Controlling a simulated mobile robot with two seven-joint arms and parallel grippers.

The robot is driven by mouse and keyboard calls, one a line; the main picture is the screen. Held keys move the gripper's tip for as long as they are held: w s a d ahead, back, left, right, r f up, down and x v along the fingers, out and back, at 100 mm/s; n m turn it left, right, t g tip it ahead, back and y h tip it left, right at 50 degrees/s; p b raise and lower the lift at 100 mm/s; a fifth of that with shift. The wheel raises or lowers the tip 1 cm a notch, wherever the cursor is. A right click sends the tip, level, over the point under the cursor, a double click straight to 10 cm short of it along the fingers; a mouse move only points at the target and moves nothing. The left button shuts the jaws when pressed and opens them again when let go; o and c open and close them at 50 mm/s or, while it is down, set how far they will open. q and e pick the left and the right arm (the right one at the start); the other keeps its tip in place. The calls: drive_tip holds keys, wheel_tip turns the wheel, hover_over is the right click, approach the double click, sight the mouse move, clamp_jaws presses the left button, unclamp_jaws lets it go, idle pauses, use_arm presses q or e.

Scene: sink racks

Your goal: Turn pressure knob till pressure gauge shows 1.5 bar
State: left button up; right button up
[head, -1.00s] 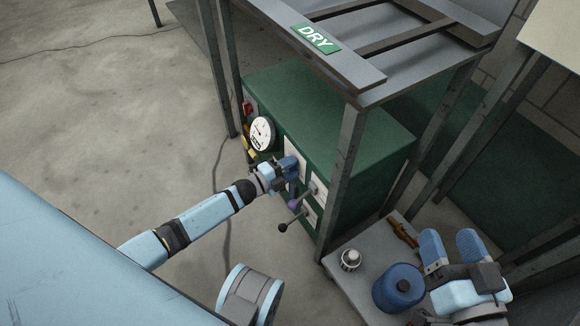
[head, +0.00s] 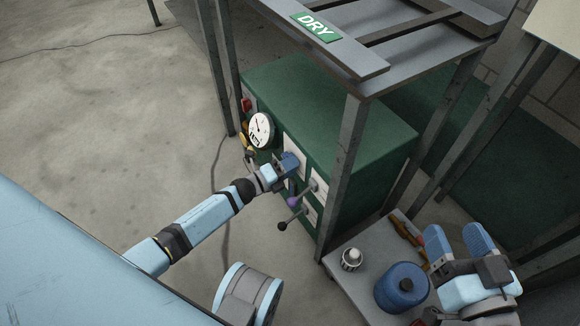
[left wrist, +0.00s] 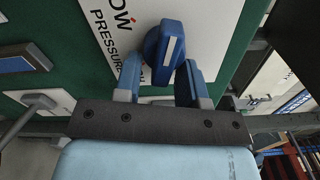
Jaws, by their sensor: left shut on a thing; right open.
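The pressure knob (left wrist: 168,48) is blue with a white pointer line and sits on a white plate lettered "PRESSURE" in the left wrist view. My left gripper (left wrist: 163,82) has its two fingers on either side of the knob's lower part and is shut on it. In the head view my left gripper (head: 284,170) is against the front of the green cabinet and mostly hides the knob. The round white pressure gauge (head: 261,130) is left of the gripper; its needle is too small to read exactly. My right gripper (head: 456,240) is open and empty at the lower right.
A blue canister (head: 402,287) stands on a low grey shelf (head: 350,283) near my right gripper. Grey rack posts (head: 345,180) frame the cabinet.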

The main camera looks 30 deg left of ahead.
drive_tip(key=shift+f, duration=0.2)
use_arm(q)
drive_tip(key=o, duration=0.9)
use_arm(e)
drive_tip(key=shift+s+a+f, duration=0.1)
use_arm(q)
drive_tip(key=p+v, duration=0.3)
drive_tip(key=v, duration=1.1)
drive_tip(key=shift+p, duration=0.4)
use_arm(e)
drive_tip(key=shift+m+t, duration=0.5)
drive_tip(key=shift+m, duration=0.1)
drive_tip(key=r, duration=0.4)
drive_tip(key=shift+s, duration=0.2)
